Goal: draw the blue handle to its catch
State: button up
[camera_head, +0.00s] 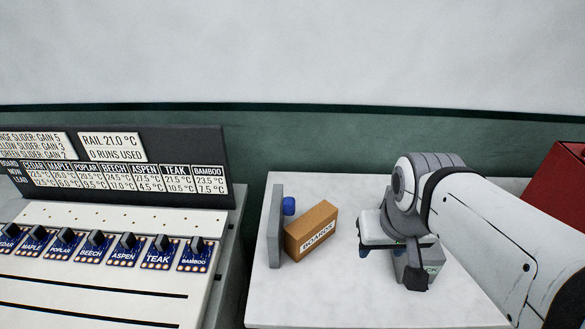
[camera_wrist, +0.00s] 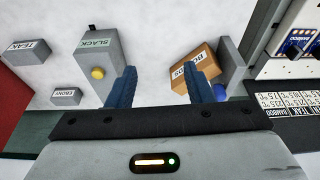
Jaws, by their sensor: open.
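A round blue handle (camera_head: 289,205) sticks out from an upright grey plate (camera_head: 275,228) at the left side of the white table. In the wrist view the blue handle (camera_wrist: 221,92) shows just right of my right finger, apart from it, with the grey plate (camera_wrist: 231,66) behind. My gripper (camera_head: 393,262) is over the table, well to the right of the handle in the head view. In the wrist view my gripper (camera_wrist: 160,80) has its two blue fingers spread, with only bare table between the tips. The catch cannot be made out.
A brown box (camera_head: 312,231) marked BOARDS stands close beside the handle. A grey SLACK block (camera_wrist: 100,60) with a yellow knob and small TEAK (camera_wrist: 28,52) and EBONY (camera_wrist: 66,97) blocks lie on the other side. A slotted board panel (camera_head: 100,280) stands left of the table.

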jog(key=shift+o, duration=0.4)
jog(key=w+a+n+b, duration=0.1)
jog(key=w+a+n, duration=0.2)
jog(key=w, duration=0.3)
jog(key=w+a+n+g, duration=0.1)
jog(key=w+a+n, duration=0.2)
jog(key=w+n, duration=0.2)
jog(key=shift+w+f+g+b, duration=0.3)
jog(key=shift+w+f+b, duration=0.1)
jog(key=shift+w, duration=0.8)
jog(key=n+g+b, duration=0.2)
jog(key=n, duration=0.7)
send_over(289, 199)
notch_tip(289, 199, down, 8)
notch_tip(289, 199, down, 8)
jog(key=shift+r+p, duration=0.2)
jog(key=shift+p, duration=0.4)
jog(key=shift+c, duration=0.2)
grip_shut()
